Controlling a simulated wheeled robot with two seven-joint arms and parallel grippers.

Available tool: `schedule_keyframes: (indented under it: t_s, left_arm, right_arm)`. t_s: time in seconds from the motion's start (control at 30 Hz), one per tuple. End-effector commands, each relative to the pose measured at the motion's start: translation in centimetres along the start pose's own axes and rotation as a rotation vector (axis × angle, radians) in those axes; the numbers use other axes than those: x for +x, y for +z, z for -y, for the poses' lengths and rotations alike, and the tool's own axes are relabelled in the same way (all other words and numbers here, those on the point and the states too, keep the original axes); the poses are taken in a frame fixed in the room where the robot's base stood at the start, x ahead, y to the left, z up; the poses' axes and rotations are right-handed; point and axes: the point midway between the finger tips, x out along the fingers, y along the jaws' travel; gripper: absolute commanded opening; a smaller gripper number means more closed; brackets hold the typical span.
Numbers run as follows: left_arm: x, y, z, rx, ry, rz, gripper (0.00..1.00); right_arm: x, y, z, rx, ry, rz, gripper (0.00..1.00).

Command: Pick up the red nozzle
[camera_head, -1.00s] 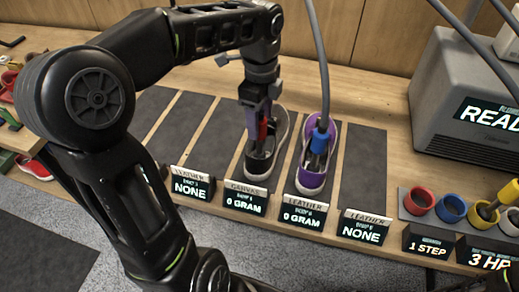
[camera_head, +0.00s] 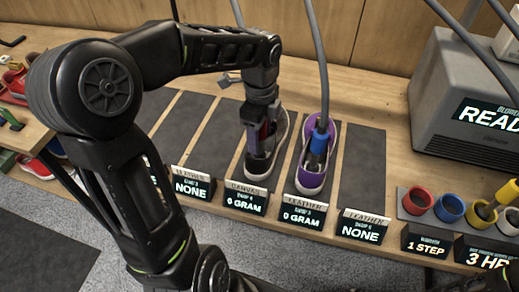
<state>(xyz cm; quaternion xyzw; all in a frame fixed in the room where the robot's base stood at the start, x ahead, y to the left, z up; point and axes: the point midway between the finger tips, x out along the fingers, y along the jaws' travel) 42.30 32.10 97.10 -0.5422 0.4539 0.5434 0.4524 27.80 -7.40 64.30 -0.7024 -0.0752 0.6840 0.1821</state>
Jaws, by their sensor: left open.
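The red nozzle (camera_head: 264,130) shows only as a small red patch at my left gripper, above the grey-and-white canvas sneaker (camera_head: 281,126). Most of it is hidden by the gripper and wrist. My left gripper (camera_head: 259,152) points down into that sneaker's opening, with its jaws open around or beside the nozzle; I cannot tell which. My right gripper is not in view.
A purple-and-white sneaker (camera_head: 312,181) stands close on the right with a hosed blue nozzle (camera_head: 320,138) in it. Red (camera_head: 417,201) and blue (camera_head: 450,208) cups and a grey machine (camera_head: 470,105) are at the right. Dark mats (camera_head: 362,180) beside the sneakers are bare.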

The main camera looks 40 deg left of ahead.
Motion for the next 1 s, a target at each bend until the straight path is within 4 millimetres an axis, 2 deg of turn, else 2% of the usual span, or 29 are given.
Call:
schedule_keyframes:
  t_s: [0.17,0.87,1.0]
  left_arm:
    - [-0.02,0.0,0.01,0.0,0.0,0.0,0.58]
    - [-0.01,0.0,0.0,0.0,0.0,0.0,0.01]
    - [-0.01,0.0,0.0,0.0,0.0,0.0,0.0]
  right_arm:
    - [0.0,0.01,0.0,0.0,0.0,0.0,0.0]
    - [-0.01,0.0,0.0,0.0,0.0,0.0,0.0]
    - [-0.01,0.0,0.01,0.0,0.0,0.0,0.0]
